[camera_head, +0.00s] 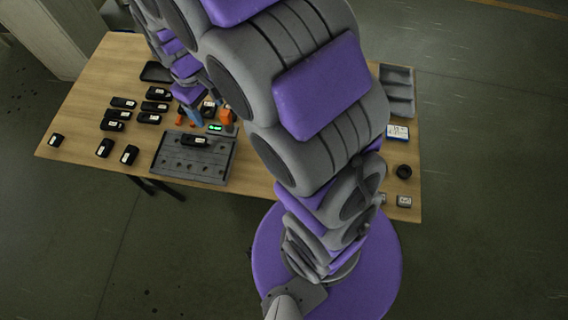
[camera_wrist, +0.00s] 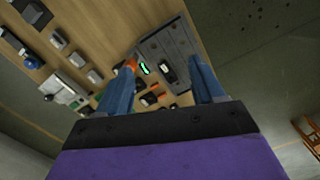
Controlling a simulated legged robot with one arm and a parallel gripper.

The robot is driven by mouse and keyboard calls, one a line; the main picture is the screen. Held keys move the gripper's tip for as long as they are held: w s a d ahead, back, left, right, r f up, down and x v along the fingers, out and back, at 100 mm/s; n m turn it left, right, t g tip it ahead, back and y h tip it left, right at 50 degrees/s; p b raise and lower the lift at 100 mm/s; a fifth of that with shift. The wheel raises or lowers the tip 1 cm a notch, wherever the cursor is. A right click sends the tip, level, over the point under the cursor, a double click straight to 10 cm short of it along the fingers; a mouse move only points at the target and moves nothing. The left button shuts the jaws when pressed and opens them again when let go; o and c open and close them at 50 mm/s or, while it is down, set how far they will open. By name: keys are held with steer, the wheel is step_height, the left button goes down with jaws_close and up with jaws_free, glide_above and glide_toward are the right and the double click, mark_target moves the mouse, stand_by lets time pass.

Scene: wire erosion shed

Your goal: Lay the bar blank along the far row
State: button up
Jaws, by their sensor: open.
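My gripper (camera_wrist: 163,85) is open, its two blue fingers apart with nothing held between them. In the head view my gripper (camera_head: 194,116) is above the table, beyond the grey slotted plate (camera_head: 175,169); my arm partly hides it. A black block with a pale label (camera_head: 195,140) lies on the far part of that plate. In the wrist view the labelled block (camera_wrist: 167,70) shows on the grey plate (camera_wrist: 176,42), between the fingers in the picture but apart from them. I cannot tell for certain which dark piece is the bar blank.
Several black labelled blocks (camera_head: 113,125) lie left on the wooden table (camera_head: 75,118). A device with a green display (camera_head: 216,127) and an orange part (camera_head: 227,115) stand near the plate. A grey tray (camera_head: 397,88) and a black round piece (camera_head: 403,171) are at right.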

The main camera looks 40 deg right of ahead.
steer(key=s+d+r+m, duration=0.1)
steer(key=s+r, duration=0.1)
steer(key=s, duration=0.6)
steer(key=s+d+r+m, duration=0.1)
steer(key=s+r+m, duration=0.1)
steer(key=s, duration=0.7)
steer(key=s+d+r+m+g, duration=0.1)
steer(key=s+d+r, duration=0.1)
steer(key=s, duration=0.7)
steer(key=shift+s+r+m, duration=0.25)
steer(key=shift+r+m, duration=0.15)
steer(key=shift+r, duration=0.25)
steer(key=shift+f, duration=0.1)
steer(key=shift+f+b, duration=0.35)
steer(key=shift+b, duration=0.05)
